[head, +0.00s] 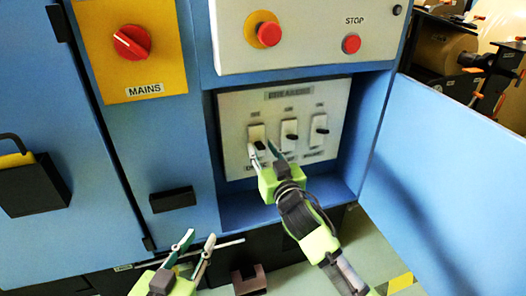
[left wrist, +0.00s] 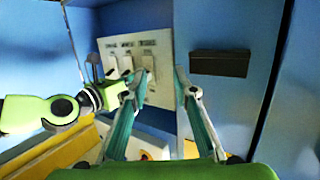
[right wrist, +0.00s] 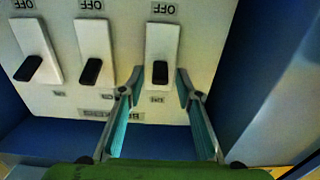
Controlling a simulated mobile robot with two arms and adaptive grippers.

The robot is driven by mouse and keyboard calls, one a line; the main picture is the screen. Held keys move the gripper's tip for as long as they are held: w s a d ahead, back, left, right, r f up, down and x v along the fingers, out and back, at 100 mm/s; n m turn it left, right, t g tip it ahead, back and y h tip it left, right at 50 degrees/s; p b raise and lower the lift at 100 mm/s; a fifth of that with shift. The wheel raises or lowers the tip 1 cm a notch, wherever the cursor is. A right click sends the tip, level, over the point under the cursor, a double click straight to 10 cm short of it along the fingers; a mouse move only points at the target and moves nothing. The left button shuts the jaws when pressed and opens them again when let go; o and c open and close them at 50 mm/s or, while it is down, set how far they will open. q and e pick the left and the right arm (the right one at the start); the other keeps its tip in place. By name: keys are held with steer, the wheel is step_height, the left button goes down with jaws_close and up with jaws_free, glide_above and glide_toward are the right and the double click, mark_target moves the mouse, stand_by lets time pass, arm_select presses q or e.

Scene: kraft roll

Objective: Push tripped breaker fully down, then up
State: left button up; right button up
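The breaker panel (head: 236,107) is a pale plate in a blue recess with three white breakers and black toggles. My right gripper (head: 262,148) is at the left breaker (head: 257,131). In the right wrist view, which is upside down, this breaker (right wrist: 163,42) is the rightmost. The open fingertips of my right gripper (right wrist: 160,76) sit on either side of its black toggle (right wrist: 160,67), apart from each other. Whether they touch it, and which breaker is tripped, I cannot tell. My left gripper (head: 201,237) is open and empty, low in front of the cabinet.
Above the panel are a red knob (head: 269,34) and a red stop button (head: 351,43). A red mains switch (head: 131,42) is on yellow at upper left. A black handle (head: 173,198) juts out left of the recess. An open blue door (head: 455,180) stands at right.

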jaws_close()
arm_select(q)
steer(key=shift+r, duration=0.1)
arm_select(e)
steer(key=shift+r, duration=0.1)
